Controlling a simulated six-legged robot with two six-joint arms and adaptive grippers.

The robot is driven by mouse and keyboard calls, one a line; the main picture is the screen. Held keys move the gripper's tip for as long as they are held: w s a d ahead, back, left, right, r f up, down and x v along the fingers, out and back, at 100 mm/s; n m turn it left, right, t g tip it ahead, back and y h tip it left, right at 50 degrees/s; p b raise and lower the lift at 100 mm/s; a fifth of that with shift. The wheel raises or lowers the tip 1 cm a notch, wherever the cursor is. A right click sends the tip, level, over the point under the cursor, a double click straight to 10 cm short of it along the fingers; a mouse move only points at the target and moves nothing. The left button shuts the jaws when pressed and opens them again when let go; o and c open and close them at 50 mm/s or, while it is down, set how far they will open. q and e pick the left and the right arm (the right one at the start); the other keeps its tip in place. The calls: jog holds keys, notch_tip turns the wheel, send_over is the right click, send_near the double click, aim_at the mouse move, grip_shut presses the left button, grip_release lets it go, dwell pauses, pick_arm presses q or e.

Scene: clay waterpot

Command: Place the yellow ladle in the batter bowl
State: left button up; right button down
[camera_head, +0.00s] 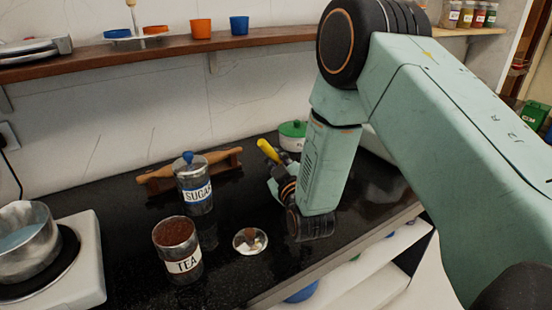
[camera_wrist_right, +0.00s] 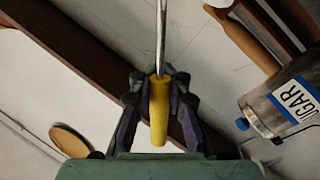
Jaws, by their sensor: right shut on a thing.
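The yellow ladle's handle (camera_head: 268,150) sticks up above my right gripper (camera_head: 276,178) over the black counter. In the right wrist view the yellow handle (camera_wrist_right: 159,115) lies between the two dark fingers of my right gripper (camera_wrist_right: 158,95), which are shut on it. Its thin metal stem (camera_wrist_right: 160,35) runs to the top edge of that view, and the ladle's scoop is out of that frame. I cannot pick out a batter bowl for sure. A metal pot with pale blue inside (camera_head: 22,240) stands at the far left. My left gripper is not in view.
On the counter stand the TEA canister (camera_head: 178,262), the lidded SUGAR canister (camera_head: 196,199), a wooden rolling pin on a stand (camera_head: 160,181) and a green-lidded pot (camera_head: 293,129). A small shiny round piece (camera_head: 250,241) lies near the front. A wooden shelf (camera_head: 270,35) runs above.

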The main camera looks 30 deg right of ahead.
jog(key=shift+a+f, duration=0.1)
jog(key=shift+f, duration=0.05)
jog(key=shift+s+f+b, duration=0.15)
jog(key=shift+s+b, duration=0.05)
jog(key=shift+b, duration=0.1)
jog(key=shift+w+f, duration=0.15)
jog(key=shift+f, duration=0.15)
jog(key=c, duration=1.8)
grip_release()
jog(key=o, duration=0.5)
jog(key=shift+r, duration=0.1)
jog(key=shift+s+r+p, duration=0.2)
jog(key=shift+r+p, duration=0.25)
jog(key=shift+r, duration=0.3)
jog(key=s+a, duration=0.2)
jog(key=s, duration=0.9)
jog(key=shift+s+f, duration=0.2)
jog(key=shift+f, duration=0.1)
